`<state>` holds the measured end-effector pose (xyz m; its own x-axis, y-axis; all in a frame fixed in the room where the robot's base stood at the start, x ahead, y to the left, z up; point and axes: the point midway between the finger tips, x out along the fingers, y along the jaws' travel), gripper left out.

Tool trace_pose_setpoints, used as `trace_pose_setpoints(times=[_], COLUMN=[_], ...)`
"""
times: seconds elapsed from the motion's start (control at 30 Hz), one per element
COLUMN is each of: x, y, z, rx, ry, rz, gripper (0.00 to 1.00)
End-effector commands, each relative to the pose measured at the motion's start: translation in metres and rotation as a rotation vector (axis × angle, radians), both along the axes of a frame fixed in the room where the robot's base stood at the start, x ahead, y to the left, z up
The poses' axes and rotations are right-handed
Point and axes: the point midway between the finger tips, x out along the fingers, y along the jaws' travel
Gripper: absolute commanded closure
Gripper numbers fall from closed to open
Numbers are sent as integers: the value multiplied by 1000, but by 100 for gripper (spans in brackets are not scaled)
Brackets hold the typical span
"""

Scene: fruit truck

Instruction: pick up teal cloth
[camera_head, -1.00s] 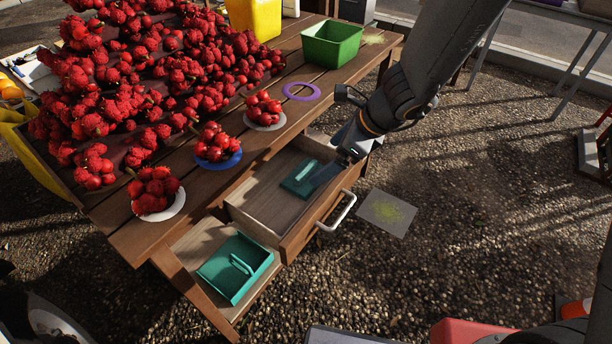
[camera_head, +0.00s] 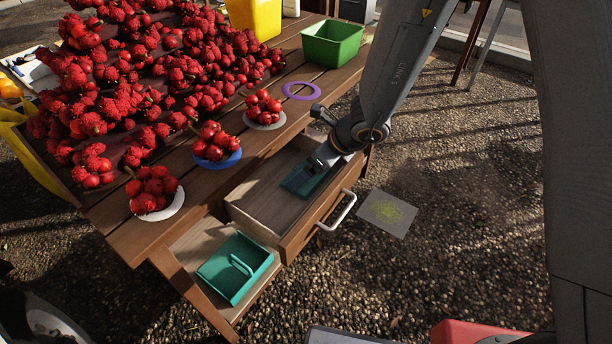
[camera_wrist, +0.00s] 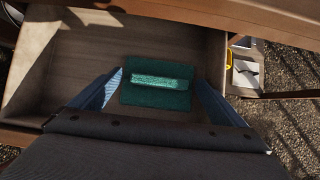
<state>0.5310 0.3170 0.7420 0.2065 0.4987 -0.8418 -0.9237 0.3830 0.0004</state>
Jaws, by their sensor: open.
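The teal cloth (camera_head: 302,182) lies flat in the open wooden drawer (camera_head: 262,195), toward the drawer's right end. In the wrist view the cloth (camera_wrist: 157,95) is a dark teal square with a lighter raised strip across it. My gripper (camera_head: 314,168) is over the drawer, above the cloth, and hides part of it in the head view. In the wrist view my gripper (camera_wrist: 158,92) is open, one finger on each side of the cloth. Nothing is held. I cannot tell the height of the fingertips above the drawer floor.
The drawer handle (camera_head: 337,210) sticks out.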

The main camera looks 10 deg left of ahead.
Motion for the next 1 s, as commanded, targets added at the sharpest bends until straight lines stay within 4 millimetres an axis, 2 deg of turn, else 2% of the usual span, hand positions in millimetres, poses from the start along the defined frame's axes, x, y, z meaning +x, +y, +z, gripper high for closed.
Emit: trace_pose_setpoints(times=[0.2, 0.47, 0.77, 1.0], x=[0, 0, 0, 0], y=[0, 0, 0, 1], z=[0, 0, 2, 22], rx=[0, 0, 1, 2], ry=[0, 0, -1, -3], rz=[0, 1, 1, 1], gripper=[5, 49, 50, 50])
